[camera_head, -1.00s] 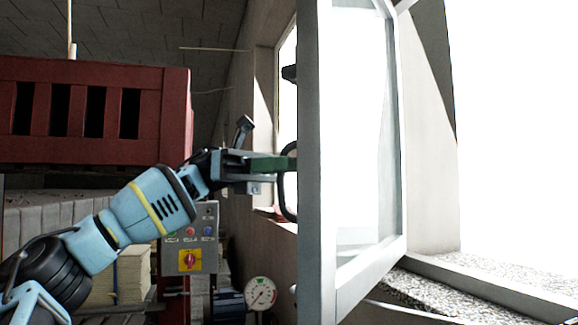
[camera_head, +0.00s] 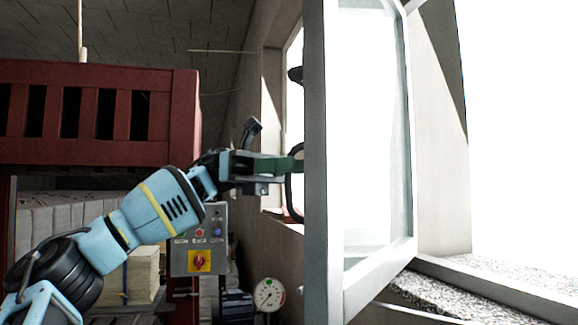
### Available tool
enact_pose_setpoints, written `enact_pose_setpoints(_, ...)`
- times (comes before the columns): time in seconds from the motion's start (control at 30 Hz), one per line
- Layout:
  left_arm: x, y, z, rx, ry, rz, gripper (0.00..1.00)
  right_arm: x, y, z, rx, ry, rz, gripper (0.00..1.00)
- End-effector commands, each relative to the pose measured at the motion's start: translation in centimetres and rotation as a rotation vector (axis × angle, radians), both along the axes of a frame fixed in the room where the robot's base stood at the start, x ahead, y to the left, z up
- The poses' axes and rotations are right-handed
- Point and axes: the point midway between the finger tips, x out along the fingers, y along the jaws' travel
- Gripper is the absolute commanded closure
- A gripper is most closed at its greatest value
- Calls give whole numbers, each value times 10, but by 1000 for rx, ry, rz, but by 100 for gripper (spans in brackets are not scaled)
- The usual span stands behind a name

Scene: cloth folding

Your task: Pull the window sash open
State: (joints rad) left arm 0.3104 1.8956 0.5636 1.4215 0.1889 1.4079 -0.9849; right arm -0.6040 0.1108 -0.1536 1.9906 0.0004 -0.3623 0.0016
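The window sash (camera_head: 324,200) has a pale grey frame with a bright glass pane and stands swung open, its near edge facing me. A dark curved handle (camera_head: 290,196) is on the left side of the sash. My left gripper (camera_head: 292,163) comes in from the left, with its green fingers at the top of the handle. The fingers overlap the handle in this view; whether they are shut on it cannot be made out. My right gripper is not in view.
A red slatted structure (camera_head: 150,155) stands at the left. A control box (camera_head: 186,261) with buttons and a red and yellow switch is below my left arm, with a round gauge (camera_head: 269,294) to its right. A stony sill (camera_head: 450,297) lies at lower right.

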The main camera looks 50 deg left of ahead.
Motion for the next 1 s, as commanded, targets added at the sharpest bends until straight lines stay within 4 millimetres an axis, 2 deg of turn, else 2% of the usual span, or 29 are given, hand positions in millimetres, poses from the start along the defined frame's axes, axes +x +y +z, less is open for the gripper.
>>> enact_pose_setpoints(0.17,-1,10,0,-1,0,1,75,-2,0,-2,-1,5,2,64)
enact_pose_setpoints(0.4,-6,46,-1,-2,2,3,75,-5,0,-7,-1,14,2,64)
enact_pose_setpoints(0.6,-10,68,0,-1,1,2,75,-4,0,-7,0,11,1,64)
enact_pose_setpoints(0.8,-12,77,0,0,0,0,75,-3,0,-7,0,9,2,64)
enact_pose_setpoints(1.0,-12,77,0,0,0,-1,75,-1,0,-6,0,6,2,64)
